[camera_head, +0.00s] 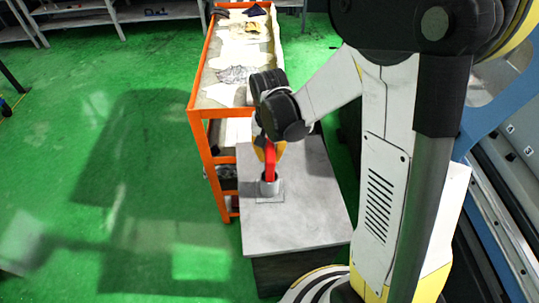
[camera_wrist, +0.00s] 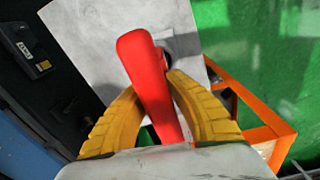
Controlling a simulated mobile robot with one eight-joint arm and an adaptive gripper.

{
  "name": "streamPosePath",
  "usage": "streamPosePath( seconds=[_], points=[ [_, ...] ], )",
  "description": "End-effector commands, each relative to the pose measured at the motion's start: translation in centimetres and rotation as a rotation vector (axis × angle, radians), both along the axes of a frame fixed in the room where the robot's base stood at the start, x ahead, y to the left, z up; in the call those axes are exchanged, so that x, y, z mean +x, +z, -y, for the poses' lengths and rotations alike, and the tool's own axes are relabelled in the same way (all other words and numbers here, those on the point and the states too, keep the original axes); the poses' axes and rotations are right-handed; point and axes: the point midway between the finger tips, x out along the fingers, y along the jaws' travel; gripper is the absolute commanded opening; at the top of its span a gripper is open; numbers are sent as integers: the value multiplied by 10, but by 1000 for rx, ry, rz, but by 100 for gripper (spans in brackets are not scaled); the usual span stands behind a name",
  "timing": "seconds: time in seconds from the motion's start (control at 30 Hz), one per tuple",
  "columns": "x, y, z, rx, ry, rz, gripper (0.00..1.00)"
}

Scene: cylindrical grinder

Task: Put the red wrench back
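The holder's dark opening (camera_wrist: 168,46) shows partly behind the wrench, which hides the rest.
The holder stands on a grey-topped table (camera_head: 310,215). An orange cart (camera_head: 196,95) with cloths on it adjoins the table at the back left. A blue and grey machine (camera_head: 500,200) is at the right. Green floor (camera_head: 110,150) is open at the left.

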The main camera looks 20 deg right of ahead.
Motion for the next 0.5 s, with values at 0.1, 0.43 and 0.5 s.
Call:
streamPosePath(
  seconds=[0.1, 0.43, 0.5],
  points=[
    [0, 0, 0, 0, 0, 0, 36],
    [0, 4, 0, 0, 0, 0, 36],
    [-1, 13, 0, 0, 0, 0, 36]
  ],
)
